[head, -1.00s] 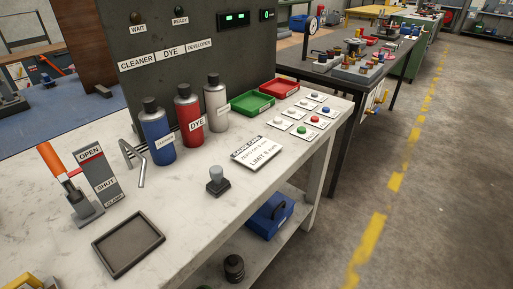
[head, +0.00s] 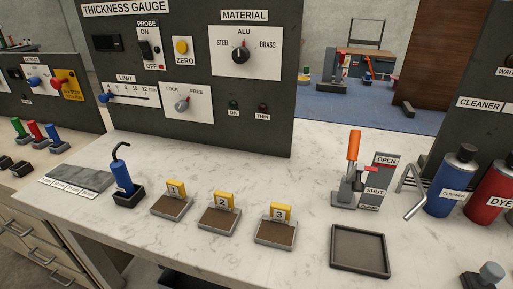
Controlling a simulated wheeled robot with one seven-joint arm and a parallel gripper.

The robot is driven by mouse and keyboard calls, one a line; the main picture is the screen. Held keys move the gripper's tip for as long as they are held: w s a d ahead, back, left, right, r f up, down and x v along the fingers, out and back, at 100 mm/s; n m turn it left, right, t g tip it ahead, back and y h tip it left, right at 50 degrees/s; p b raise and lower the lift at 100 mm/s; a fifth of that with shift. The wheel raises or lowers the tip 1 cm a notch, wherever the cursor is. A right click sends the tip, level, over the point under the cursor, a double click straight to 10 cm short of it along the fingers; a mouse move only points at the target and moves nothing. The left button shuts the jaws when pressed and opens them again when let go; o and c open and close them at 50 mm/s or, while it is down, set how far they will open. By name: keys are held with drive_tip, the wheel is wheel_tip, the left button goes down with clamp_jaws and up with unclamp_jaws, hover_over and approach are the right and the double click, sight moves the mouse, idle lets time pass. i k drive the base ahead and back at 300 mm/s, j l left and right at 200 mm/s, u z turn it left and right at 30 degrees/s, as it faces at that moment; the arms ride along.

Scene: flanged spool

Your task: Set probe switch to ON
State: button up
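The probe switch (head: 146,48) is a small dark switch on a white plate labelled PROBE. The plate is at the upper left of the dark thickness gauge panel (head: 235,112) in the head view. ON is printed above the switch and OFF below it. I cannot tell for sure which way it is set. My gripper is not in view.
A yellow ZERO button (head: 181,47), MATERIAL knob (head: 241,56), LIMIT slider (head: 106,97) and LOCK/FREE knob (head: 183,105) surround the switch. A blue probe (head: 122,176) in its holder stands on the bench in front. An orange-handled clamp (head: 352,160) stands to the right.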

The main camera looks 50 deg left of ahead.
sight(146, 52)
drive_tip(key=u, duration=2.25)
